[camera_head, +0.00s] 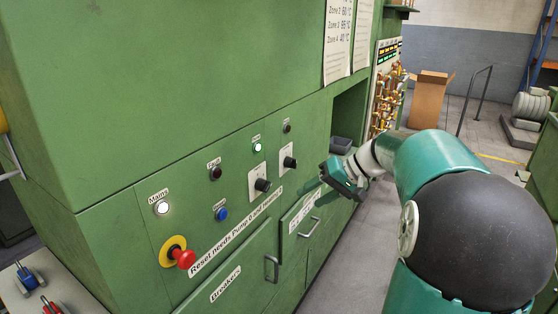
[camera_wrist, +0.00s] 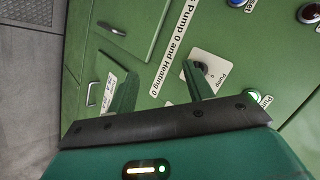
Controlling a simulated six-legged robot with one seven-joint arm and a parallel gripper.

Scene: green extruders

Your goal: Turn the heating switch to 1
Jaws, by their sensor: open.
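The switch panel is on the green machine. In the head view, two black knobs on white plates are the pump switch (camera_head: 262,185) and, right of it, the heating switch (camera_head: 290,162). The heating switch's setting is too small to read. My gripper (camera_head: 316,190) is open and empty, just right of and below the heating switch. In the wrist view, my gripper (camera_wrist: 160,75) has its fingers spread before the panel, the right one overlapping the plate of the pump switch (camera_wrist: 202,67). The heating switch does not show in the wrist view.
A green lamp (camera_head: 257,147) is lit above the pump switch; a dark lamp (camera_head: 287,127) is above the heating switch. A red emergency stop (camera_head: 183,257), blue button (camera_head: 221,214) and lit mains lamp (camera_head: 162,208) are left. Cabinet handles (camera_head: 308,228) protrude below. Open floor lies right.

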